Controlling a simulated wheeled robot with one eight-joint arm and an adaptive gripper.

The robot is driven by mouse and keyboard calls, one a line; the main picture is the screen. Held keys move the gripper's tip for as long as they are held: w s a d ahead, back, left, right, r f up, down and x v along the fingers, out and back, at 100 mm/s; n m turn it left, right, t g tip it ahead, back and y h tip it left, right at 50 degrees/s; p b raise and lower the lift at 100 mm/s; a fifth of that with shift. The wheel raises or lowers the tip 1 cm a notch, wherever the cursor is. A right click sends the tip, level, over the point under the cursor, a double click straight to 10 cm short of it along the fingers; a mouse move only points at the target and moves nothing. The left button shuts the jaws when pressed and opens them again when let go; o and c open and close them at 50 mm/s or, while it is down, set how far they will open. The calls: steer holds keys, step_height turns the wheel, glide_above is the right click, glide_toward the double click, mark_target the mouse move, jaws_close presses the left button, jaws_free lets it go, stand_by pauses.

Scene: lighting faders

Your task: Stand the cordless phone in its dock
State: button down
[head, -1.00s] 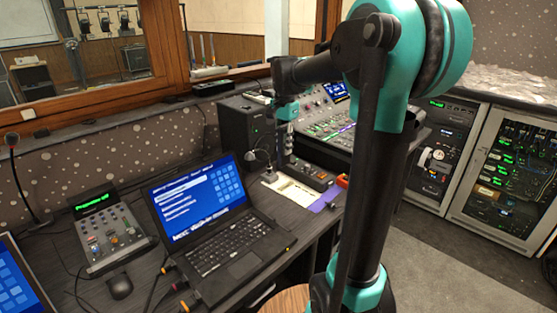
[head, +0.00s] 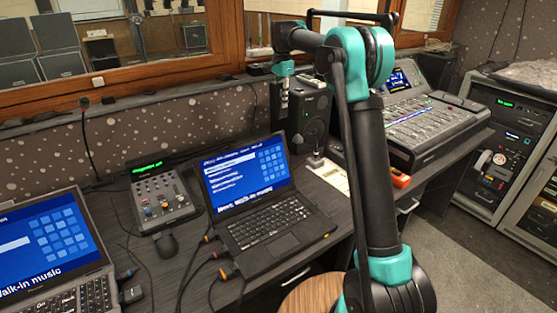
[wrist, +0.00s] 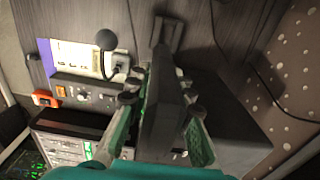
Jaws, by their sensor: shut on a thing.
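My gripper (wrist: 164,122) fills the middle of the wrist view, its two green-padded fingers on either side of a dark, long object, the cordless phone (wrist: 163,110). The phone is seen nearly end-on, close to the camera. A narrower dark shape (wrist: 167,32) shows beyond it over the desk; I cannot tell whether it is the dock or part of the phone. In the head view my gripper (head: 285,98) hangs in front of the black speaker, above and behind the open laptop. The phone is too small and dark to make out there.
The speaker (head: 309,108) stands close to my gripper. The laptop (head: 262,200) and a small controller (head: 163,200) stand left.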

mark_target(278, 117)
steer(key=shift+w+a+f, duration=0.25)
steer(key=shift+w+a, duration=0.2)
steer(key=shift+a, duration=0.2)
step_height(278, 117, down, 20)
steer(key=shift+a+r, duration=0.1)
steer(key=c, duration=1.3)
jaws_free()
steer(key=shift+c, duration=0.2)
step_height(278, 117, up, 12)
steer(key=shift+r, duration=0.1)
